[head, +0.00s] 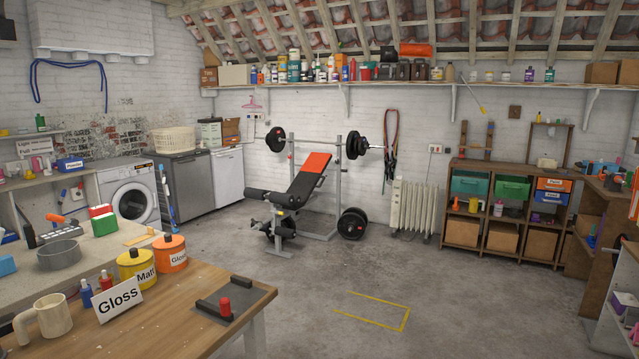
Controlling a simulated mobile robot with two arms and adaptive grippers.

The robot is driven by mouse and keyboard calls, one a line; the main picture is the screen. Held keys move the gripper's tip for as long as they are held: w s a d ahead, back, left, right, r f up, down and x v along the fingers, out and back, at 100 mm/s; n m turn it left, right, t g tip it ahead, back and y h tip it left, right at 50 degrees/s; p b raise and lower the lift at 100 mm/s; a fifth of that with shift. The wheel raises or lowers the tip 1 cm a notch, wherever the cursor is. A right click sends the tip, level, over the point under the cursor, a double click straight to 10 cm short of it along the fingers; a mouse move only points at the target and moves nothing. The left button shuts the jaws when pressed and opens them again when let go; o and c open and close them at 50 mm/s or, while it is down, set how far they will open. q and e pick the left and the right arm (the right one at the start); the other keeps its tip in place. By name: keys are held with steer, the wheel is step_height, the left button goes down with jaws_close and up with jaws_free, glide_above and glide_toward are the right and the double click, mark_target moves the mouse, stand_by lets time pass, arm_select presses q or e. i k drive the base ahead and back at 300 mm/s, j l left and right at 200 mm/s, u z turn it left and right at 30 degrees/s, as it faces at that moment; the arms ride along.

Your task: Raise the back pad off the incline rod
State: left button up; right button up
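A weight bench stands by the back wall, near the middle of the head view. Its back pad (306,182) is black with a red-orange top section, and it is tilted up toward the right. A barbell (316,145) with black plates rests on the grey uprights (338,187) behind the pad. The incline rod cannot be made out behind the pad. Neither of my grippers shows in this view.
A workbench (250,292) with paint tins, a mug and a "Gloss" sign fills the front left. A weight plate (352,224) leans at the bench's right foot. A white radiator (412,207) and wooden shelves (449,229) stand right. The concrete floor (330,270) between is clear, with yellow markings.

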mark_target(304, 185)
steer(key=z, duration=0.35)
steer(key=i+z, duration=0.1)
steer(key=i, duration=0.65)
steer(key=i+j+z, duration=0.15)
steer(key=i, duration=0.55)
steer(key=i+z, duration=0.3)
steer(key=i, duration=1.75)
steer(key=i+j+u, duration=0.15)
steer(key=i+u, duration=0.25)
steer(key=i, duration=0.3)
steer(key=i+u, duration=0.4)
steer(key=i, duration=0.25)
steer(key=i+l+u, duration=0.35)
steer(key=i, duration=0.3)
steer(key=i+j, duration=0.1)
steer(key=i, duration=1.2)
steer(key=i+j+z, duration=0.1)
steer(key=i, duration=0.55)
steer(key=i+j, duration=0.2)
steer(key=i, duration=0.45)
steer(key=i+l+u, duration=0.1)
steer(key=i, duration=0.4)
steer(key=i+l+u, duration=0.1)
steer(key=i, duration=0.35)
